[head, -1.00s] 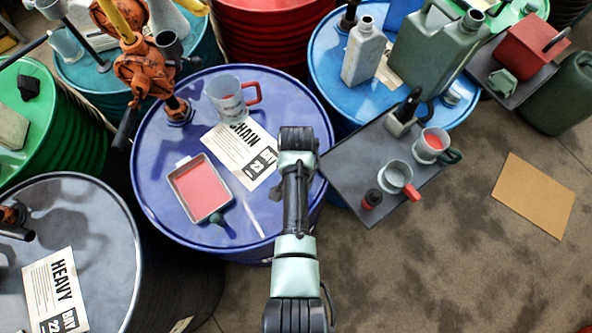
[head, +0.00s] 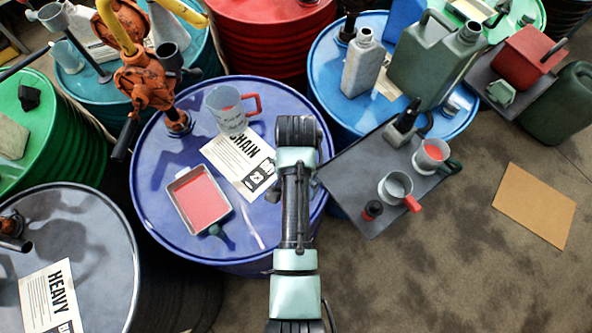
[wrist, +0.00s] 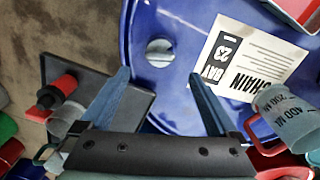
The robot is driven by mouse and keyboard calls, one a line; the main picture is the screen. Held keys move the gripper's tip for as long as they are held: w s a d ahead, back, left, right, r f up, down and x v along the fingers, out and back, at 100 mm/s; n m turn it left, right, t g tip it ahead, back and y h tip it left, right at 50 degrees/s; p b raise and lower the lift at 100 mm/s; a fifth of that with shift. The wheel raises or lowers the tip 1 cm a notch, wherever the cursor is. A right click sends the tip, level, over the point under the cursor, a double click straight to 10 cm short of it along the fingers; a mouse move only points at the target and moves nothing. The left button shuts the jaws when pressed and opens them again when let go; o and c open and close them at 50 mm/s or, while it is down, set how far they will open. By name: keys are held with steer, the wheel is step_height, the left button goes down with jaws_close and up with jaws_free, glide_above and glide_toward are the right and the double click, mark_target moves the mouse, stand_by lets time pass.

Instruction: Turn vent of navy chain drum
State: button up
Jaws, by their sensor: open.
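The navy drum (head: 160,228) stands in the middle of the head view, with a CHAIN label (head: 240,165) on its top. The label also shows in the wrist view (wrist: 236,60). In the wrist view the vent, a small round grey cap with a raised bar (wrist: 159,52), sits on the drum top near its rim. My gripper (wrist: 158,76) is open and empty, its two blue fingers apart. The vent appears between and a little beyond the fingertips, with no visible contact. In the head view my arm covers the vent and the fingers are hidden.
On the drum stand a measuring jug (head: 228,122), a tray of red liquid (head: 180,181) and an orange pump (head: 140,85). A dark side shelf (head: 345,178) with mugs and a small bottle (head: 373,210) adjoins the drum's right side. Open floor lies at lower right.

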step_height(320, 180, up, 6)
steer(key=shift+b, duration=0.35)
stand_by(0.4)
steer(key=w+r+n+t+b, duration=0.1)
steer(key=w+r+n+t, duration=0.1)
steer(key=w+r+t, duration=0.85)
steer(key=w+r+n+t+b, duration=0.1)
steer(key=w+r+t+b, duration=0.3)
steer(key=r, duration=1.2)
steer(key=s+r+n+t, duration=0.25)
steer(key=r+t, duration=0.35)
steer(key=r, duration=1.3)
steer(key=s+r+n+t, duration=0.1)
steer(key=s+r+t, duration=0.6)
steer(key=s+r, duration=0.6)
steer(key=shift+s+r, duration=0.2)
steer(key=shift+r, duration=0.15)
steer(key=shift+n, duration=0.25)
